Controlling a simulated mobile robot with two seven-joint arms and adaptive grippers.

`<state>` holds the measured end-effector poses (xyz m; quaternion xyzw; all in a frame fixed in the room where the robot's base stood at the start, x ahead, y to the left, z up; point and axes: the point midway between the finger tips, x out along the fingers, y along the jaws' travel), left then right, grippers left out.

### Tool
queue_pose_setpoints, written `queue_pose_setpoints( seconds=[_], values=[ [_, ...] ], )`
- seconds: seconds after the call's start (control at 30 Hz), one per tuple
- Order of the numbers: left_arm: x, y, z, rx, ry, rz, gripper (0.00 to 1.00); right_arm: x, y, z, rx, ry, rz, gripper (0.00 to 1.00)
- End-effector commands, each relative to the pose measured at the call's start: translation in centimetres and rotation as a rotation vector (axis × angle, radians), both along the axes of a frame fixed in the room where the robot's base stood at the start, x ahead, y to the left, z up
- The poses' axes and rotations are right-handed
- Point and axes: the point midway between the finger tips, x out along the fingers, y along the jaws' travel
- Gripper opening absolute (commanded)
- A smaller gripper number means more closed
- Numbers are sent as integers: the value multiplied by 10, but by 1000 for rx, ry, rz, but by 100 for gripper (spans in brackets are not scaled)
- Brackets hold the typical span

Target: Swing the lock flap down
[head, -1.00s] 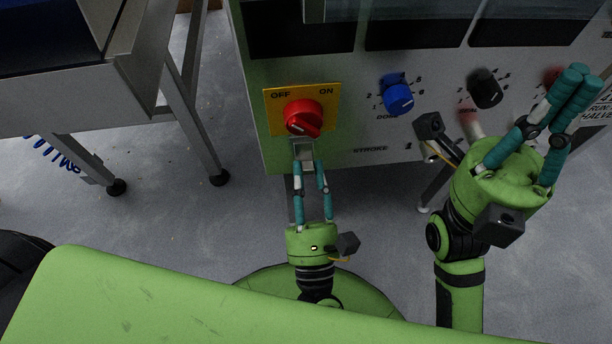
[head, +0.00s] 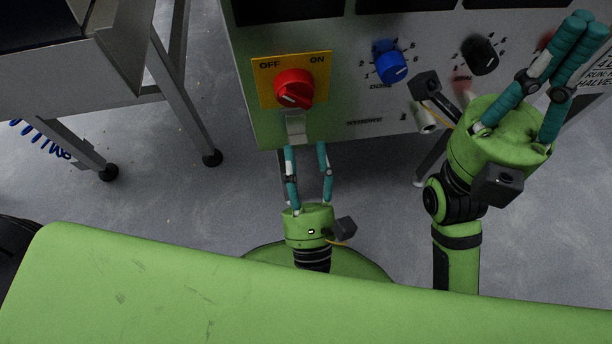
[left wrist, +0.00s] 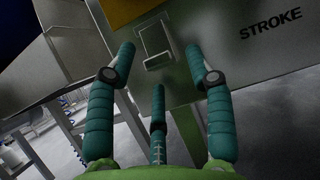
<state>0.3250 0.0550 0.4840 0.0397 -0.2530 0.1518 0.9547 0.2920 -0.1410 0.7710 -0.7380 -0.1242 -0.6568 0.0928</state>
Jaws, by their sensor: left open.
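The lock flap (head: 295,127) is a small grey metal piece on the panel, just below the red OFF/ON switch (head: 295,88) on its yellow plate. In the left wrist view the flap (left wrist: 156,42) shows as a pale rectangular frame with a lip at its lower edge; I cannot tell its exact angle. My left gripper (head: 306,147) is open and empty, its fingertips just below the flap. In the left wrist view the flap sits between and beyond the spread fingertips. My right gripper (head: 587,24) is raised at the right, its fingertips together with nothing visible between them.
The blue dose knob (head: 389,66) and a black knob (head: 480,54) sit on the panel to the right. A steel table (head: 120,60) with legs stands at the left. Open grey floor lies between the table and the machine.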

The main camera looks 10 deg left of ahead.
Motion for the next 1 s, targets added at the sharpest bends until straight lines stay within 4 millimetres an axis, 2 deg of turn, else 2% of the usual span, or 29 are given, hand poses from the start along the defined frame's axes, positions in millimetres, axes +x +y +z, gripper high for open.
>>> queue_pose_setpoints(
  seconds=[0.2,0.43,0.6,0.87,0.9,0.97,1.0],
  values=[
    [-39,-13,-24,2,4,-4,53,0,0,0,0,0,0,0],
    [-73,-25,-43,1,-1,-2,53,0,0,0,1,-1,0,0],
    [-84,-28,-49,0,-4,-1,53,0,0,0,1,-1,0,0],
    [-86,-28,-50,-1,-4,0,53,0,0,0,0,-1,0,0],
    [-86,-28,-50,-1,-4,0,49,0,0,0,0,-1,0,0],
    [-85,-28,-49,-5,-3,0,25,1,0,1,-1,5,0,0],
    [-83,-26,-48,-15,2,0,9,4,1,2,-6,21,-2,0]
  ],
)
